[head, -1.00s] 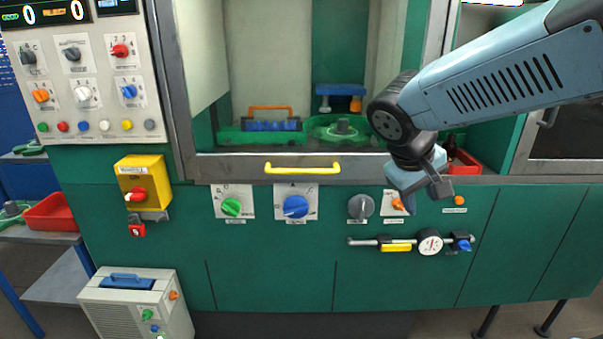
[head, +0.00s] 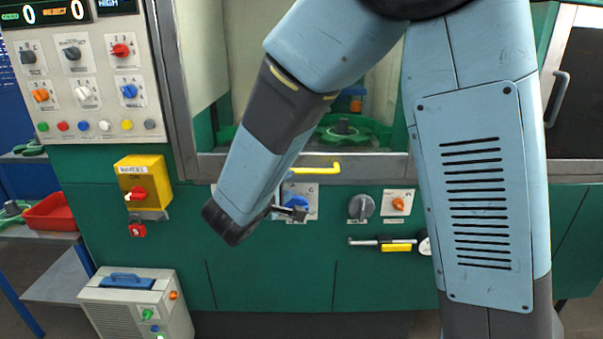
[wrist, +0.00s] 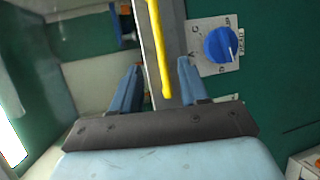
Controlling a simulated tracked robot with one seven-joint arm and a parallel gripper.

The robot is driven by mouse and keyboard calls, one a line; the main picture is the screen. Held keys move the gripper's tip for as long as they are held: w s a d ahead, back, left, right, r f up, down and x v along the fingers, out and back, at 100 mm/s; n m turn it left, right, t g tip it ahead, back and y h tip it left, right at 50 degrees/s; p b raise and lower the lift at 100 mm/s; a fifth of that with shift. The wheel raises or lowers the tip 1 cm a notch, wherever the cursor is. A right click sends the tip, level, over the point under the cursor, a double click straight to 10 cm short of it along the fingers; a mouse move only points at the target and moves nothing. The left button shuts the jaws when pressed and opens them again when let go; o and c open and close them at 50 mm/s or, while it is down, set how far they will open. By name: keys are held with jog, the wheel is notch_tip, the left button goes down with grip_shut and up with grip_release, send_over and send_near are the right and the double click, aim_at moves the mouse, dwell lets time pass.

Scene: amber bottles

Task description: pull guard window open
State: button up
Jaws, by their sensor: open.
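The guard window's lower frame (head: 375,167) runs across the machine front, with clear panel above it. Its yellow bar handle (head: 322,168) is partly hidden behind my arm in the head view. In the wrist view the yellow handle (wrist: 158,45) runs between the two blue fingers of my gripper (wrist: 160,76). The fingers are open on either side of it, and I see no finger touching it. In the head view my gripper (head: 293,210) is largely hidden by my arm, in front of the blue knob's panel just below the handle.
A blue knob (head: 296,202) sits on the panel below the handle, and shows close to the fingers in the wrist view (wrist: 220,45). A grey knob (head: 361,206) and an orange switch (head: 398,204) are to its right. A yellow switch box (head: 142,170) is at left.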

aim_at(303, 173)
jog(key=x, duration=1.3)
jog(key=shift+w+a+f, duration=0.15)
jog(key=shift+w+a, duration=0.1)
jog(key=shift+w, duration=0.2)
grip_shut()
jog(key=shift+s+f, duration=0.1)
